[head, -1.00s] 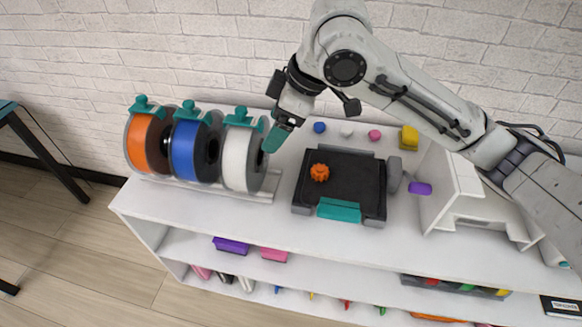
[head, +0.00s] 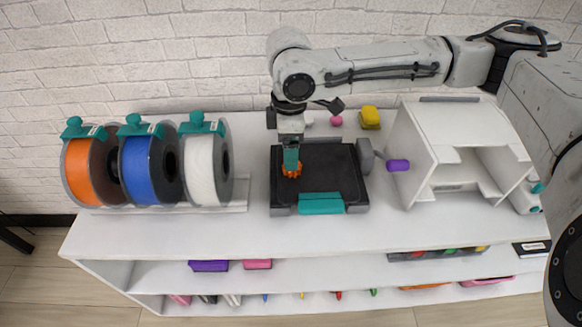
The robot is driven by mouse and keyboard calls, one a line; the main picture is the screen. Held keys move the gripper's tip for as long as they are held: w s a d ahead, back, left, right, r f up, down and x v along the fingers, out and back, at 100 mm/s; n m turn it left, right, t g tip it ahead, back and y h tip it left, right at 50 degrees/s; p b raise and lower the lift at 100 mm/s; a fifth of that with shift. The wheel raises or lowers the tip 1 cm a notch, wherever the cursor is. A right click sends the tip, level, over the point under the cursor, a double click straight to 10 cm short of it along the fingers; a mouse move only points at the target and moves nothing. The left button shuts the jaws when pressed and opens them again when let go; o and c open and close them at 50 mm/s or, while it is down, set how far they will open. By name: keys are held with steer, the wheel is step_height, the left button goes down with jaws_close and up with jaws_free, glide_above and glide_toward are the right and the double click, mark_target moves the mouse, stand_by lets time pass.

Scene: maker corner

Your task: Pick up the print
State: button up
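The print is a small orange gear-like piece (head: 292,171) on the black plate (head: 335,172) of a printer bed, near its left side. The bed has a teal front tab. My gripper (head: 291,163) points straight down over the print, with its teal fingers at or just above it. The fingers cover part of the print, so orange shows only around their tips. Whether the fingers are apart or closed on it cannot be made out.
Orange, blue and white filament spools (head: 206,167) stand left of the bed. A white open box-like housing (head: 455,140) stands to the right, with a purple piece (head: 398,165) beside it. A yellow block (head: 370,117) and a pink ball (head: 337,121) sit behind.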

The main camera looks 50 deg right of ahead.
mark_target(290, 175)
steer(key=shift+d+f, duration=0.1)
steer(key=shift+f, duration=2.5)
steer(key=c, duration=1.1)
steer(key=shift+r, duration=0.2)
